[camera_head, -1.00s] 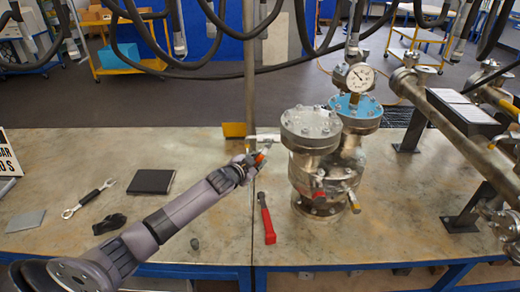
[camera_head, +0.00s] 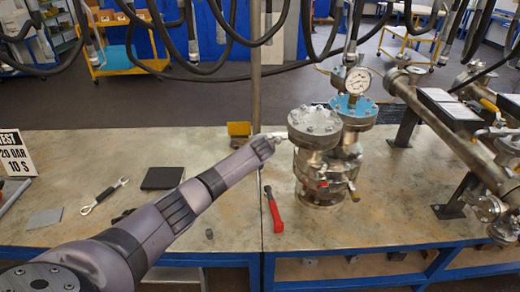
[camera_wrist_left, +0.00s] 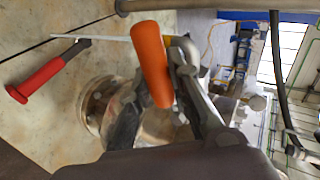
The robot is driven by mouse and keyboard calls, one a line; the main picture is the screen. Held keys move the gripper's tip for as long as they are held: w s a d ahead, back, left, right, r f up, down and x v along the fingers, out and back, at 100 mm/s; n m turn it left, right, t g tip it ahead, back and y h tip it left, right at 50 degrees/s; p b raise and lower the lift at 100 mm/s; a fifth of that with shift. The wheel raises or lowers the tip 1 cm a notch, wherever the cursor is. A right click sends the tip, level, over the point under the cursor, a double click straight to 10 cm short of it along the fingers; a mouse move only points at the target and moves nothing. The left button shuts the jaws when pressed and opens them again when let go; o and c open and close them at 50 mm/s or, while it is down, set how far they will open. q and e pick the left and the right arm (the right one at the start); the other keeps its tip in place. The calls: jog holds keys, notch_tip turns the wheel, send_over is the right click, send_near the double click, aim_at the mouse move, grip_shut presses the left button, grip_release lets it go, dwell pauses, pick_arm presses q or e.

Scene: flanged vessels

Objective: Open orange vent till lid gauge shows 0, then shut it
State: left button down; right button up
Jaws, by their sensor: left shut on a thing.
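The flanged steel vessel (camera_head: 315,165) stands on the table, with a blue-topped lid (camera_head: 353,106) behind its front flange. A round white gauge (camera_head: 357,80) sits above the blue lid; its needle is too small to read. My left gripper (camera_head: 270,141) is just left of the front flange, and its fingertips are hard to see there. In the left wrist view the orange vent handle (camera_wrist_left: 152,64) lies at the grey and dark fingers, and the left gripper (camera_wrist_left: 160,100) is shut on it. The orange handle is hidden in the head view. My right gripper is not in view.
A red-handled tool (camera_head: 273,212) lies in front of the vessel. A wrench (camera_head: 104,195), a black block (camera_head: 162,178) and a grey plate (camera_head: 45,218) lie at left. A yellow bracket (camera_head: 239,129) stands behind my arm. Pipework (camera_head: 440,120) fills the right.

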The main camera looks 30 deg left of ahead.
pick_arm(q)
jog(key=shift+r, duration=0.35)
jog(key=shift+m+y+p, duration=0.3)
jog(key=shift+y, duration=0.1)
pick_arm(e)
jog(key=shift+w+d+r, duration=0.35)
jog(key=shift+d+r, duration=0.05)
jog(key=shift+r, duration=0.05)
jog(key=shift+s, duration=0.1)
pick_arm(q)
jog(key=c, duration=1.5)
grip_release()
jog(key=shift+o, duration=0.2)
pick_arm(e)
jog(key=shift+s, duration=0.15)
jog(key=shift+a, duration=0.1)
pick_arm(q)
jog(key=shift+d, duration=0.1)
jog(key=v, duration=1.2)
